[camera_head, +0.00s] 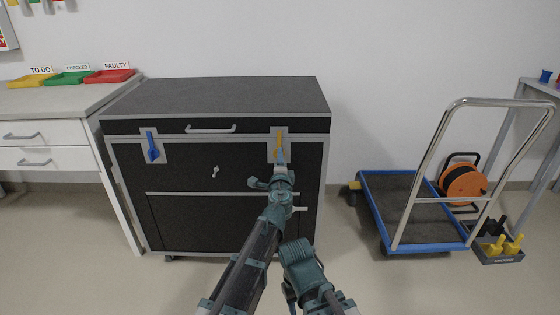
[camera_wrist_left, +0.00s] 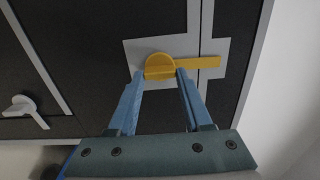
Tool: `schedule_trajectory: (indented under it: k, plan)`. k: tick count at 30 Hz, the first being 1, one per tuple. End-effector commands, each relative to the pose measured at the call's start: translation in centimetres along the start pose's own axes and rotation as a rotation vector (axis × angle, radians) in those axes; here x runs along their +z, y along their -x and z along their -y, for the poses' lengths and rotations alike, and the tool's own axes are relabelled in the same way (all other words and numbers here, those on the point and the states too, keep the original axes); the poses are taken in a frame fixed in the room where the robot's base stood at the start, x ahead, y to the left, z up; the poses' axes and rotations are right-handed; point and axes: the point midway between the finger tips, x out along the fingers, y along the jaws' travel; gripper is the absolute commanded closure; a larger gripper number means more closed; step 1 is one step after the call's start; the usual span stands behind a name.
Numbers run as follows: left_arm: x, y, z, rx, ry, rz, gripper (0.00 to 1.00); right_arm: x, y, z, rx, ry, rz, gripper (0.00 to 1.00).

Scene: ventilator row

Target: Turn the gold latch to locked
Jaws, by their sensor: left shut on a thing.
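The gold latch (camera_head: 279,140) is on a pale plate at the upper right of the dark cabinet front. In the head view its bar points up. The left wrist view shows its round knob and gold bar (camera_wrist_left: 198,64), the bar crossing the seam between the pale plates. My left gripper (camera_head: 280,160) is at the latch, its blue fingers shut on the knob from both sides, as the left wrist view shows (camera_wrist_left: 160,75). The gripper hides the lower part of the latch in the head view.
A blue latch (camera_head: 152,147) and a pale latch (camera_head: 215,171) are on the same cabinet (camera_head: 170,210). A drawer handle (camera_head: 210,129) runs above. A trolley (camera_head: 400,200) with a tall handle stands to the right. A side counter (camera_head: 50,100) adjoins at left.

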Motion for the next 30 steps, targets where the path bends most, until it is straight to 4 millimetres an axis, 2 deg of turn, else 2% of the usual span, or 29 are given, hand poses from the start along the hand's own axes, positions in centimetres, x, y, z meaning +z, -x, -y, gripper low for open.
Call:
schedule_trajectory:
  k: [5,6,10,23,30]
  plan:
    - [-0.1,0.2,0.0,0.000,-0.003,-0.002,1.00,0.0,0.0,0.0,0.000,0.000,0.000,0.53]
    - [-0.1,0.2,0.0,0.000,-0.003,-0.002,0.43,0.0,0.0,0.0,0.000,0.000,0.000,0.53]
    - [-0.1,0.1,0.0,0.000,-0.002,-0.002,0.20,0.0,0.0,0.0,0.000,0.000,0.000,0.53]
    - [0.1,0.5,0.0,0.000,-0.001,0.000,0.20,0.0,0.0,0.0,0.000,0.000,0.000,0.53]
    - [0.7,2.8,0.0,0.000,-0.001,0.002,0.20,0.0,0.0,0.0,0.000,0.000,0.000,0.53]
